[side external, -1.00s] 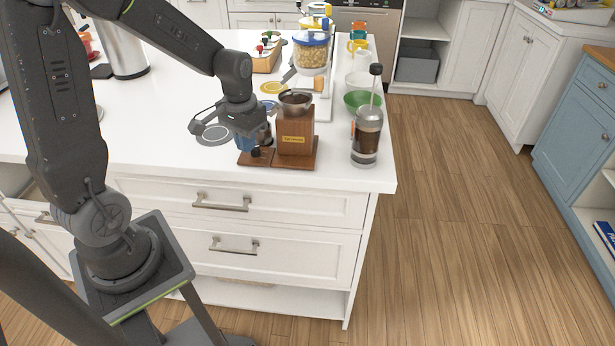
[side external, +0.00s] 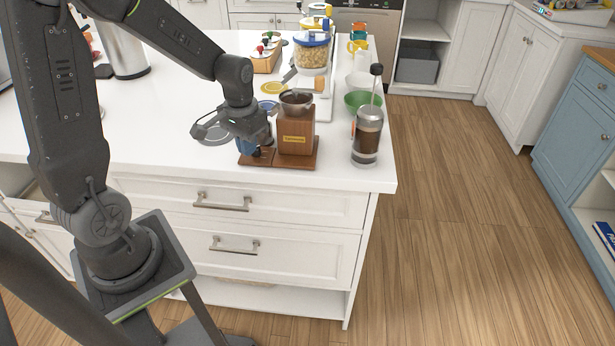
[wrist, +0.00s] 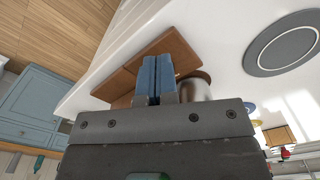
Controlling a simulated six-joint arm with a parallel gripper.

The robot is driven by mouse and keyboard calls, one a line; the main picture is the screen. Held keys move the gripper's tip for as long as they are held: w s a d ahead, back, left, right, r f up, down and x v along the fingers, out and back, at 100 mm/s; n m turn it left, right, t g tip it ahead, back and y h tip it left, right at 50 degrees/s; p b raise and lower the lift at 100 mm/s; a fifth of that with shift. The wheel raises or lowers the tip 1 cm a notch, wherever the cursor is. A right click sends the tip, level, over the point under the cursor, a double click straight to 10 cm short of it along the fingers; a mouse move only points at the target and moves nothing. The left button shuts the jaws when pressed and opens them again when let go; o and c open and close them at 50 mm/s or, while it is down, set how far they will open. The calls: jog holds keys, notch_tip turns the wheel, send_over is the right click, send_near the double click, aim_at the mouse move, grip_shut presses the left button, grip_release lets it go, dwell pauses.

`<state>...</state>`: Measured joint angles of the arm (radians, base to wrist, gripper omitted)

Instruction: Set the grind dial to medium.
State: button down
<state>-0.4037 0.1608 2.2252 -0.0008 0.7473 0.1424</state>
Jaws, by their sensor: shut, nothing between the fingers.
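The coffee grinder (side external: 296,135) is a brown wooden box with a yellow label and a dark bowl on top. It stands upright on a wooden base (side external: 290,163) near the counter's front edge. My gripper (side external: 259,150) is at the left part of this base, just left of the box, with its fingers pointing down. In the wrist view the two blue fingers (wrist: 155,76) are together and empty, over the brown base (wrist: 178,48). The dial is largely hidden behind my gripper; I cannot read its setting or tell whether the fingers touch it.
A French press (side external: 367,135) stands right of the grinder, near the counter's right edge. A green bowl (side external: 360,100) and a jar with a blue lid (side external: 311,52) are behind. A grey round plate (wrist: 284,50) lies on the counter. The counter front left of the grinder is clear.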

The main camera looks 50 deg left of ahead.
jog(key=shift+s+a+f, duration=0.2)
jog(key=shift+f, duration=0.45)
jog(key=shift+s, duration=0.15)
jog(key=shift+s+d, duration=0.1)
jog(key=shift+s, duration=0.05)
notch_tip(320, 180, up, 5)
jog(key=shift+r, duration=0.65)
jog(key=shift+d+r, duration=0.1)
jog(key=shift+d, duration=0.05)
jog(key=s+d+r+m+t, duration=0.3)
jog(key=s+d+r+t, duration=0.2)
jog(key=s+d+r, duration=0.4)
jog(key=s+d, duration=0.1)
jog(key=d, duration=0.2)
jog(key=shift+d+r, duration=0.15)
jog(key=shift+d, duration=0.25)
